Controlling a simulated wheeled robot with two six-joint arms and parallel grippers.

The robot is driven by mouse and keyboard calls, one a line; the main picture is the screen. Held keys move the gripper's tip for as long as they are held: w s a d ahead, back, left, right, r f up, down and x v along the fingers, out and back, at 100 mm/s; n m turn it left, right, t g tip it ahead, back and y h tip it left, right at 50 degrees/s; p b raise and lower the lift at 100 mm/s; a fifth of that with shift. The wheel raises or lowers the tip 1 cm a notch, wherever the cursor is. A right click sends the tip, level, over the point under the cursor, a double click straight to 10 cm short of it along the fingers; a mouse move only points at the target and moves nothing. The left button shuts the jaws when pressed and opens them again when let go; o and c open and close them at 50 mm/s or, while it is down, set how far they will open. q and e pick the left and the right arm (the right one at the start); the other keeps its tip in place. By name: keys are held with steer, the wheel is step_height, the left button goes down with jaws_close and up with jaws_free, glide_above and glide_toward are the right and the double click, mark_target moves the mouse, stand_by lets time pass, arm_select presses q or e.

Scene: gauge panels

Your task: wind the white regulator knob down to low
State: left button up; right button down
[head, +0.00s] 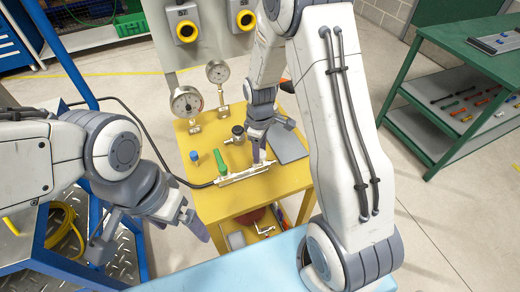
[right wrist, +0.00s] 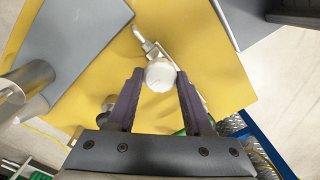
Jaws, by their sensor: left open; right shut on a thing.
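The white regulator knob (right wrist: 160,75) shows in the right wrist view as a round white cap between the two purple fingers. My right gripper (right wrist: 162,96) is shut on it, reaching down from above. My left gripper (head: 189,223) is open and empty, left of the table.
A green handle (head: 221,163) and a blue cap (head: 194,156) stand left of the knob on the yellow table (head: 225,205). A grey plate (head: 289,146) lies at right. A black hose (head: 152,140) runs in from the left. A green shelf bench (head: 440,75) stands far right.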

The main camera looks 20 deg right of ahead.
steer(key=m, duration=0.4)
steer(key=shift+m+p, duration=0.3)
steer(key=shift+p, duration=0.1)
steer(key=m, duration=0.4)
steer(key=shift+m+p, duration=0.3)
steer(key=m, duration=0.4)
steer(key=shift+m+p, duration=0.35)
steer(key=shift+m, duration=2.05)
steer(key=shift+c, duration=1.5)
jaws_free()
